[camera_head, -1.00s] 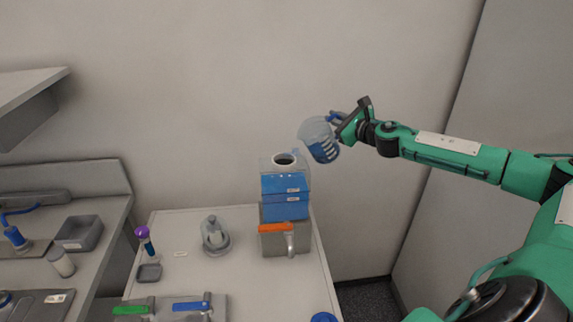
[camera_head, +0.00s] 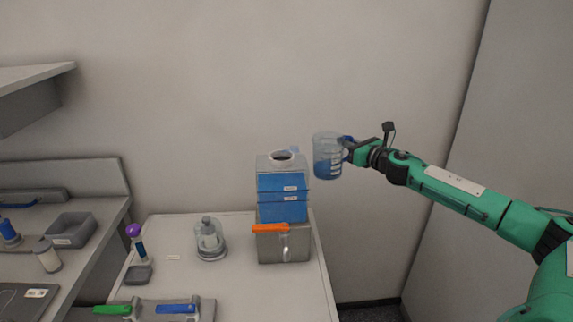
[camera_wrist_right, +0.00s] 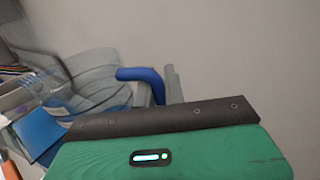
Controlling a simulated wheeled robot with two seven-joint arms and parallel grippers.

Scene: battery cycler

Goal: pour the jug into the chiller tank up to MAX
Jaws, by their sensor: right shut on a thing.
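The clear jug (camera_head: 327,156) has a blue handle and holds some blue liquid in its lower part. It hangs in the air, upright, to the right of the chiller tank. My right gripper (camera_head: 350,150) is shut on the jug's handle, and the blue handle (camera_wrist_right: 140,75) also shows between the fingers in the right wrist view. The chiller tank (camera_head: 268,166) is a clear box with a round opening (camera_head: 282,156) on top. Blue liquid fills it to near the upper marked line; the labels are too small to read. My left gripper is not in view.
The tank stands on a grey base with an orange lever (camera_head: 270,228). On the same table (camera_head: 240,290) are a glass-domed item (camera_head: 209,240), a purple-capped tube (camera_head: 135,236), and green and blue levers at the front. A side bench with a grey bin (camera_head: 74,229) is at left.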

